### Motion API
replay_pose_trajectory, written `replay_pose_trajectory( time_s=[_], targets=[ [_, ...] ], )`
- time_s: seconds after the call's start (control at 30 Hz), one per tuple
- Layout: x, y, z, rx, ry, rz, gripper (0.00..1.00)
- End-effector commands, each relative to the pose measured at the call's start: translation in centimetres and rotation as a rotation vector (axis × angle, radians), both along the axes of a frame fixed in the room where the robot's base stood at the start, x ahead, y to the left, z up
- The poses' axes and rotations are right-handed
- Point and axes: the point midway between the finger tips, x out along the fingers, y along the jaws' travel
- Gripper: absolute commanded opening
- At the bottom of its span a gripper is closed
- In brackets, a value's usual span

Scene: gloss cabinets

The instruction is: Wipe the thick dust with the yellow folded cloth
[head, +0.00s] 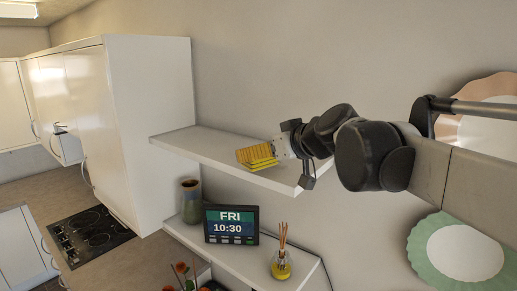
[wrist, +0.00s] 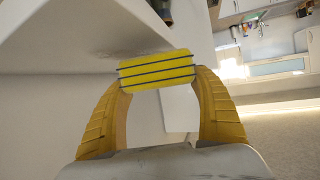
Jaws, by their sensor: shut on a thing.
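The yellow folded cloth (wrist: 156,72) has thin dark lines along its folds. In the wrist view it spans the gap between the two ribbed yellow fingers of my gripper (wrist: 158,80), which are shut on its ends. In the head view, the cloth (head: 264,165) and my gripper (head: 256,155) are at the front edge of the upper white shelf (head: 200,147), near its right end. I cannot tell if the cloth touches the shelf. Faint grey dust marks (wrist: 108,52) show on the white surface beside the cloth in the wrist view.
A lower shelf holds a vase (head: 191,202), a digital clock (head: 231,224) and a reed diffuser (head: 282,264). A tall white cabinet (head: 150,120) adjoins the upper shelf's left end. Plates hang on the right wall, including a green-rimmed one (head: 460,252). The upper shelf's left part looks clear.

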Motion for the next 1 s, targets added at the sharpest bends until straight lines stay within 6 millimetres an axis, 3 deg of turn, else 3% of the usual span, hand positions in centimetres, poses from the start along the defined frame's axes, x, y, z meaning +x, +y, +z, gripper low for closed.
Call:
replay_pose_trajectory(
  time_s=[1.0],
  targets=[
    [0.01, 0.00, -0.87, 0.000, 0.000, 0.000, 0.50]
  ],
)
